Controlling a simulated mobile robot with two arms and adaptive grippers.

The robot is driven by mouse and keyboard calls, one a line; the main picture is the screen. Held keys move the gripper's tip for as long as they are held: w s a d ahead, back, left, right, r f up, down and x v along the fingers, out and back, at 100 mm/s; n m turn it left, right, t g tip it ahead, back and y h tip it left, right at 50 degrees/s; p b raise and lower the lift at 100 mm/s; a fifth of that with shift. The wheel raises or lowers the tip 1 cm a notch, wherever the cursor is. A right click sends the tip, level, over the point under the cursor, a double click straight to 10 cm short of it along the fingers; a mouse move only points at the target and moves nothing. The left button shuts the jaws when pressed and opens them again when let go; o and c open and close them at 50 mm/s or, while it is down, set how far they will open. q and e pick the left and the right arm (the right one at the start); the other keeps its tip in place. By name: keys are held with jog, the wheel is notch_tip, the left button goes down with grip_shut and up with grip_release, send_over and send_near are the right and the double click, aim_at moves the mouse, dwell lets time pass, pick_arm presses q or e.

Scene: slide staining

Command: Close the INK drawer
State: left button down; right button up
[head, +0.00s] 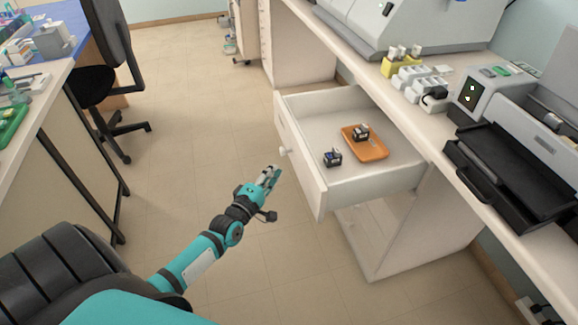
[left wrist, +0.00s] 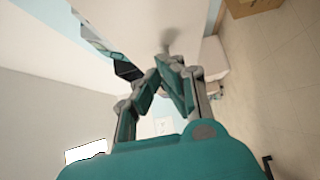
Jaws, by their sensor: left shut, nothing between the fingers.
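The white drawer (head: 301,160) stands pulled out from under the right-hand counter, with a small round knob (head: 284,152) on its front. Inside it are an orange tray (head: 374,153) with a small dark bottle (head: 361,131) on it, and another small dark bottle (head: 332,157) beside the tray. My left gripper (head: 272,172) is shut and empty, just in front of the drawer front, a little below and left of the knob. In the left wrist view its fingers (left wrist: 172,75) point toward a blurred pale surface with a grey round shape. I cannot tell whether they touch it. My right gripper is not in view.
The counter on the right (head: 400,118) carries a yellow rack (head: 402,65), white holders and a grey machine with a black tray (head: 505,180). A black chair (head: 105,85) and a bench stand at the left. The floor between (head: 190,100) is clear.

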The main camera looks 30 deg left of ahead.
pick_arm(q)
jog(key=w, duration=0.1)
jog(key=w+d, duration=0.1)
jog(key=w, duration=0.1)
jog(key=w+d, duration=0.1)
jog(key=shift+w+d+p, duration=0.15)
jog(key=shift+d+p, duration=0.1)
jog(key=shift+p, duration=0.05)
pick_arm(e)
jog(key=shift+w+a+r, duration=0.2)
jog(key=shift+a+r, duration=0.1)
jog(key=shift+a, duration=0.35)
pick_arm(q)
jog(key=shift+w+d, duration=0.1)
jog(key=shift+d, duration=0.05)
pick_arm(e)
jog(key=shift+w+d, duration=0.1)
